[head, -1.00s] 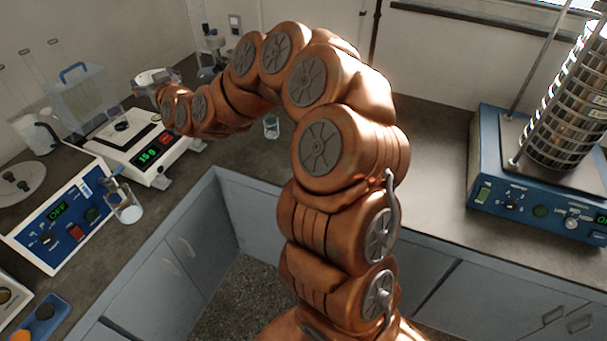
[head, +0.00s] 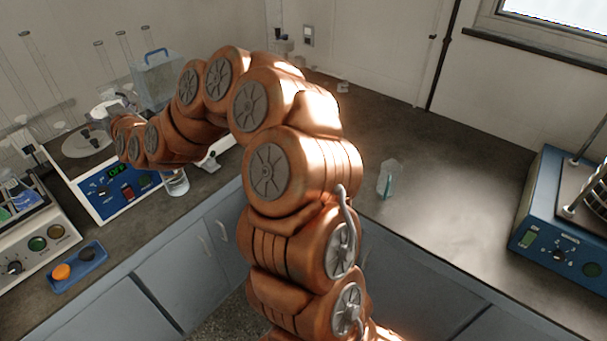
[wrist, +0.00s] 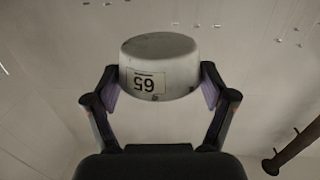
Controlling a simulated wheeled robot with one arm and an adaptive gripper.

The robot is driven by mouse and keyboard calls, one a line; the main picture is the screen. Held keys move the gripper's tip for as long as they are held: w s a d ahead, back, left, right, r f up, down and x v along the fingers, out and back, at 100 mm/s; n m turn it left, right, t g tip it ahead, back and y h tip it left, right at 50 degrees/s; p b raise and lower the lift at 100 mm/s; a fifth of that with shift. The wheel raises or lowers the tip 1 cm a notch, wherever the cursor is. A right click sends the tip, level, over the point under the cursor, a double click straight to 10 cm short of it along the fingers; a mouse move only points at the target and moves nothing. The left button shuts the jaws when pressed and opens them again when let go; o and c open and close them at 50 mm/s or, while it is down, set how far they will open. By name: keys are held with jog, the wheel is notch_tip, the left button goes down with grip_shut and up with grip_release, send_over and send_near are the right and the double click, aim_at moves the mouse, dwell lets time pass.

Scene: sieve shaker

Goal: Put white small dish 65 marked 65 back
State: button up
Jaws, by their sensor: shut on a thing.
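The white small dish (wrist: 160,58) is between the two fingers of my gripper (wrist: 160,85) in the wrist view. Its label reads 65 and appears upside down there. My gripper is shut on the dish, with one finger pad on each side. In the head view my gripper (head: 112,112) is at the far left end of the arm, above the back of the left counter, and is partly hidden by the arm. A pale shape there is too small to tell for sure as the dish.
A blue-fronted device (head: 110,190) with a green display stands on the left counter. A blue tray (head: 90,268) with an orange and a dark item lies nearer. The blue sieve shaker base (head: 560,225) is at far right.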

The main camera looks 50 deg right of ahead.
jog(key=s+d+f+m+g+h+b, duration=0.2)
jog(key=s+d+f+m+h+b, duration=0.3)
jog(key=d+f+b, duration=0.6)
jog(key=s+d+f+m+g+h+b, duration=0.3)
jog(key=s+d+f+h+b, duration=0.3)
jog(key=d+f+b, duration=0.45)
jog(key=s+d+f+m+g+h+b, duration=0.3)
jog(key=s+d+f+m+g+b, duration=0.15)
jog(key=s+d+f+b, duration=0.45)
jog(key=s+d+f+m+g+h+b, duration=0.2)
jog(key=s+d+f+m+g+b, duration=0.35)
jog(key=s, duration=0.65)
jog(key=d, duration=0.4)
jog(key=w+d+f+n+b, duration=0.1)
jog(key=d, duration=0.4)
jog(key=d+n, duration=0.1)
jog(key=d, duration=0.3)
jog(key=shift+w+d+f+b, duration=0.2)
jog(key=shift+w+d+b, duration=0.05)
jog(key=shift+d+b, duration=0.15)
jog(key=shift+w+d+r, duration=0.1)
jog(key=shift+d, duration=0.3)
jog(key=shift+g, duration=0.3)
jog(key=d, duration=0.4)
jog(key=shift+w+b, duration=0.15)
jog(key=shift+b, duration=0.2)
jog(key=shift+d+f, duration=0.25)
jog(key=shift+w+a+f+b, duration=0.1)
jog(key=shift+b, duration=0.2)
